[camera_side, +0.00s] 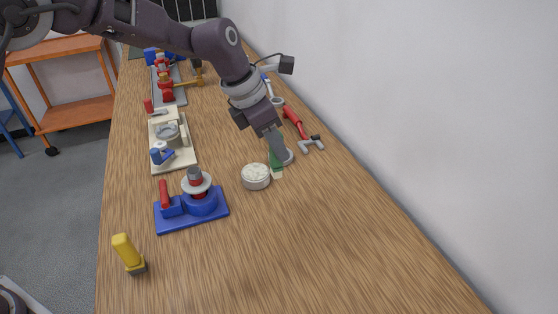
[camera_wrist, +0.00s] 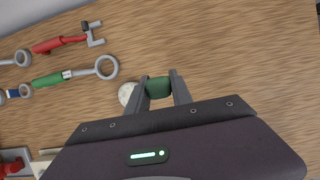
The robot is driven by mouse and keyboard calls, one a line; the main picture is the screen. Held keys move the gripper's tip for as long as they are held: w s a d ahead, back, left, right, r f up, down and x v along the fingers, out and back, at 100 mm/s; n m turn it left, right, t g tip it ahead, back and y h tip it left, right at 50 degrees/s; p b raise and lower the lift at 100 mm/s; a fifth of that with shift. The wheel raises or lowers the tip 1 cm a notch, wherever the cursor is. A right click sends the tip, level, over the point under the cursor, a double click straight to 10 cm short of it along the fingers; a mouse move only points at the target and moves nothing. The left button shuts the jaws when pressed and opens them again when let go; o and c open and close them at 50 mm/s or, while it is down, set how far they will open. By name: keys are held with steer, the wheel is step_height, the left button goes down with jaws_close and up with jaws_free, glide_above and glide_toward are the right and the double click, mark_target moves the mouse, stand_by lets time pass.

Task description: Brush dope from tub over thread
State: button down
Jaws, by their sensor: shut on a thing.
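My gripper (camera_side: 276,147) is shut on a green-handled brush (camera_side: 275,162), which has a pale tip pointing down. In the wrist view only its green handle (camera_wrist: 158,87) shows between the two fingers. The round tub (camera_side: 256,176), with a whitish top, stands on the bench just left of the brush tip, apart from it. In the wrist view the tub (camera_wrist: 127,94) is partly hidden by the left finger. A blue stand (camera_side: 192,213) further left holds an upright part with a pale disc (camera_side: 196,184) and a grey-and-red top. I cannot make out its thread.
A yellow-handled tool (camera_side: 127,250) stands at the near left. A cream fixture (camera_side: 172,140) and red valves (camera_side: 165,88) are farther back. A red-handled tool (camera_wrist: 60,44) and a green-handled ring tool (camera_wrist: 50,79) lie near the wall. The near right bench is clear.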

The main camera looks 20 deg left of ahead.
steer(key=w+a, duration=0.6)
steer(key=a, duration=0.2)
steer(key=shift+s+a+f, duration=0.1)
steer(key=shift+a+f, duration=0.05)
steer(key=shift+f, duration=1.3)
steer(key=shift+a+f, duration=0.1)
steer(key=shift+f, duration=1.3)
steer(key=shift+f, duration=0.6)
step_height(320, 180, up, 7)
